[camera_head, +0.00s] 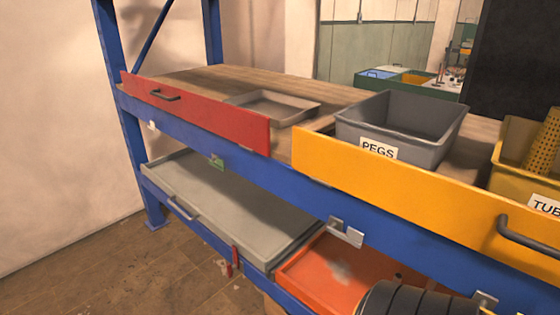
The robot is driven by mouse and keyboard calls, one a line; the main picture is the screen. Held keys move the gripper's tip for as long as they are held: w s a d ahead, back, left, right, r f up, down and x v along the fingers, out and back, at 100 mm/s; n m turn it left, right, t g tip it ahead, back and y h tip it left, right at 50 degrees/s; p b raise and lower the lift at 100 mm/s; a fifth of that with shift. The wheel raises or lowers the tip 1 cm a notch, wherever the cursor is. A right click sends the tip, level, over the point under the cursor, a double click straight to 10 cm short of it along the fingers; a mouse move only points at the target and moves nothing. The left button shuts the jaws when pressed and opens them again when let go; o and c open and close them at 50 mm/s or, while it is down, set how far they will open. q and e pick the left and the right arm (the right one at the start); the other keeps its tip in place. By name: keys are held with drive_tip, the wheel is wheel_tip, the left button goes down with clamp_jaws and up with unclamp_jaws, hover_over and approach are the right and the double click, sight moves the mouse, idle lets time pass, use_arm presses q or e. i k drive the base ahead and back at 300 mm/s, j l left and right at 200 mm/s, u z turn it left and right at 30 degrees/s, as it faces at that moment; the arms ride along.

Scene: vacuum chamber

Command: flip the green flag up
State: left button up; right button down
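A small green flag (217,165) sits at a metal bracket on the blue front beam of the rack, left of the picture's middle. It lies below the red drawer front (200,112) and above the lower grey tray (225,205). It is small in view, and its green part appears to point down. Neither of my grippers shows in this view, and nothing of mine is seen at the flag.
A red flag (234,260) hangs at the lower beam. A yellow front (390,185) with a dark handle stands right, before a grey PEGS bin (400,118). An orange tray (335,270) lies below. Bare floor (110,260) is at lower left.

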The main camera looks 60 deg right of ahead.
sight(219, 163)
drive_tip(key=z, duration=1.3)
